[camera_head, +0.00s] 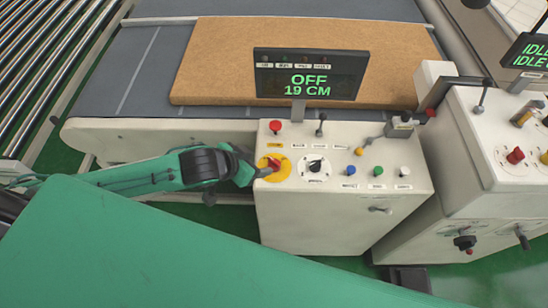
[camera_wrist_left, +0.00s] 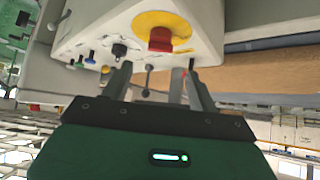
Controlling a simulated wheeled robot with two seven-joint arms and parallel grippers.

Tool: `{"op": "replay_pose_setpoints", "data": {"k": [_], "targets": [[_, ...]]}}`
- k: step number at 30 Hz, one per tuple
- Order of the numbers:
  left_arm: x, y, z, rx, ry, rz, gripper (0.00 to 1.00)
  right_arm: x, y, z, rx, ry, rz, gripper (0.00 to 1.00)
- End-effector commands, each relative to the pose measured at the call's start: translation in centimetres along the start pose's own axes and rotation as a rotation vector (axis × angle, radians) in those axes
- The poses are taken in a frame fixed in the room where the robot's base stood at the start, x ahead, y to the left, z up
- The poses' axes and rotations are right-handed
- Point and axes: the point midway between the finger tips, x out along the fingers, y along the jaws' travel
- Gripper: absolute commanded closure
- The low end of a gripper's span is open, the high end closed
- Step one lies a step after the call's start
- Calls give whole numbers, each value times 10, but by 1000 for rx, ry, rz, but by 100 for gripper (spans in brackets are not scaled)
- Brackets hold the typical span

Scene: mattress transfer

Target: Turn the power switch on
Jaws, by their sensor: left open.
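The control panel (camera_head: 290,215) is a white cabinet with a sloped top. A black rotary knob on a white plate, likely the power switch (camera_head: 316,166), sits on it; it also shows in the wrist view (camera_wrist_left: 119,50). Left of it is a red emergency-stop button on a yellow disc (camera_head: 274,169), large in the wrist view (camera_wrist_left: 161,40). My left gripper (camera_head: 262,172) is at the panel's left edge, by the yellow disc. In the wrist view its fingers (camera_wrist_left: 158,88) are apart with nothing held; contact with the button cannot be told. The display (camera_head: 310,78) reads OFF, 19 CM.
Blue, green and white buttons (camera_head: 377,171) lie right of the knob. A red-topped button (camera_head: 275,127) and a lever (camera_head: 320,124) stand behind. A brown slab (camera_head: 215,60) lies on the grey conveyor (camera_head: 130,70). A second panel (camera_head: 500,160) stands at right.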

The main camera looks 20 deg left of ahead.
Motion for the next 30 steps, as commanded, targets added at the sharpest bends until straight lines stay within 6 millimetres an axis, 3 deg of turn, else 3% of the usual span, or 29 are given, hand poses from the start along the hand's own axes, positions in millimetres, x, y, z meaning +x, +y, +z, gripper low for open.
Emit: {"op": "replay_pose_setpoints", "data": {"k": [9,15,21,30], "targets": [[57,0,-2,1,1,-1,40,-17,0,-2,0,0,0,100],[82,0,-1,1,0,-1,40,-22,0,-2,0,0,0,100],[94,1,0,2,0,0,40,-24,0,-3,0,1,0,100],[95,0,0,2,0,0,42,-24,-1,-3,0,1,-1,100]]}}
